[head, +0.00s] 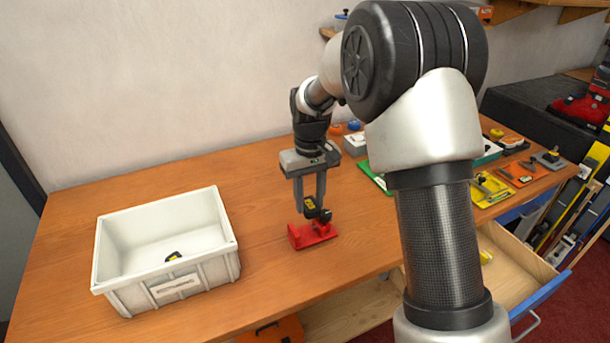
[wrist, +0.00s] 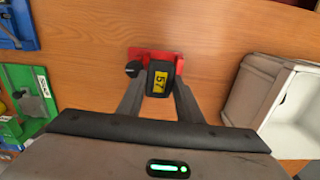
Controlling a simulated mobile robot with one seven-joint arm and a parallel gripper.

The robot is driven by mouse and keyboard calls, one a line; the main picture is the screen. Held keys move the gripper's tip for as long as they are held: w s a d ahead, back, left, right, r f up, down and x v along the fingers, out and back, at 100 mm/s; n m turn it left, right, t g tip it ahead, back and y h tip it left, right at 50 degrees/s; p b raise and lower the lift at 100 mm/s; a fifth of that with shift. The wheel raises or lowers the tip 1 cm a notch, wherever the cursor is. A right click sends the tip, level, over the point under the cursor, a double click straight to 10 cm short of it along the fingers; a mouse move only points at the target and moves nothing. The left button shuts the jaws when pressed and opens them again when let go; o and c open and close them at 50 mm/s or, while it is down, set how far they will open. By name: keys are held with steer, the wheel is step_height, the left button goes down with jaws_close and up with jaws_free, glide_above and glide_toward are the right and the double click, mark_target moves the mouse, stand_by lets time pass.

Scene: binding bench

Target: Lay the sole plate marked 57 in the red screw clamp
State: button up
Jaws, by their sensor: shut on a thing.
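The sole plate marked 57 is a dark piece with a yellow label, seen in the wrist view (wrist: 160,82) and in the head view (head: 310,204). My gripper (head: 311,205) is shut on it, with a finger on each side. The red screw clamp (head: 312,236) stands on the bench right below the plate. In the wrist view the clamp (wrist: 140,54) shows behind the plate, with its dark knob at the left. The plate covers part of the clamp, and I cannot tell whether the two touch.
A white bin (head: 170,284) with a small dark, yellow-labelled piece (head: 173,256) inside stands at the left. Coloured trays with tools (head: 490,190) line the bench at the right. An open drawer (head: 515,262) juts out at the front right. Bench between bin and clamp is clear.

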steer(key=shift+w+a+r, duration=0.1)
steer(key=shift+w+a, duration=0.1)
steer(key=shift+a, duration=0.2)
steer(key=shift+f+b, duration=1.65)
steer(key=shift+f, duration=0.75)
steer(key=shift+f, duration=0.4)
steer(key=o, duration=1)
steer(key=shift+o, duration=0.7)
steer(key=shift+d, duration=0.25)
steer(key=shift+a+r, duration=0.1)
steer(key=shift+a, duration=0.05)
